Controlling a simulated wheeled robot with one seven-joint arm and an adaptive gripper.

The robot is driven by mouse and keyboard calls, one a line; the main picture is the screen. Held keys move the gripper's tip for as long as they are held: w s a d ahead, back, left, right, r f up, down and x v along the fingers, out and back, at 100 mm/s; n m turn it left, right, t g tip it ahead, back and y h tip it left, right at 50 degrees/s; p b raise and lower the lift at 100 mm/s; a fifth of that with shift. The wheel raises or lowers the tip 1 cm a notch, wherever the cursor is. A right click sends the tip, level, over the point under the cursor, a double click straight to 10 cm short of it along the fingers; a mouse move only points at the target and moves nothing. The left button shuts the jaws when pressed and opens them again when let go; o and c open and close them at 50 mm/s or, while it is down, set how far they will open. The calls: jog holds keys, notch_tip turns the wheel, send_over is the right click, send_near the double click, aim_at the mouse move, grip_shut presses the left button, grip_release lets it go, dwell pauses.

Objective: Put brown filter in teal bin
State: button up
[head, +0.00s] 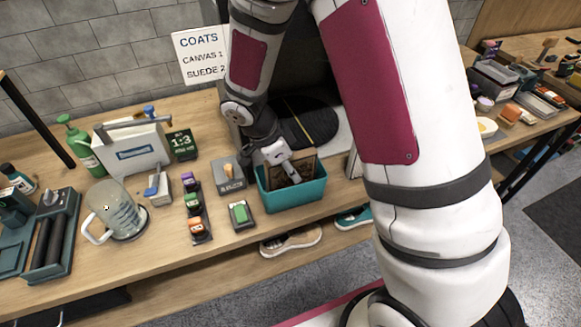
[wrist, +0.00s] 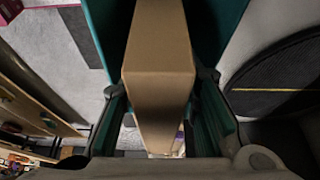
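The teal bin (head: 292,199) stands at the front edge of the bench. The brown filter (head: 307,167) is a flat brown panel standing inside the bin, partly hidden by my gripper and the bin's front wall. My gripper (head: 292,176) reaches down into the bin opening. In the wrist view the brown filter (wrist: 158,65) runs between the two fingers of my gripper (wrist: 160,85), with a fingertip against each side. Teal bin walls (wrist: 222,30) show on both sides of it. The filter's lower edge is hidden in the head view.
A grey block with a wooden-handled tool (head: 228,176) and a green-topped block (head: 240,214) stand left of the bin. A glass mug (head: 118,212) is further left. A round black disc (head: 303,122) lies behind the bin. Shoes (head: 291,241) sit on the shelf below.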

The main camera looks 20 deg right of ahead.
jog(key=shift+r, duration=0.1)
jog(key=v, duration=1.2)
jog(key=s+d+r+n+t+y, duration=0.2)
jog(key=s+r+n, duration=0.5)
jog(key=s+n, duration=0.2)
jog(key=s+d+r+n+t+y, duration=0.2)
jog(key=s+r+n+t, duration=0.1)
jog(key=s+r+n, duration=0.5)
jog(key=s+n, duration=0.1)
jog(key=s, duration=0.1)
jog(key=shift+s+d, duration=0.35)
jog(key=shift+s, duration=0.05)
jog(key=shift+d+r, duration=0.1)
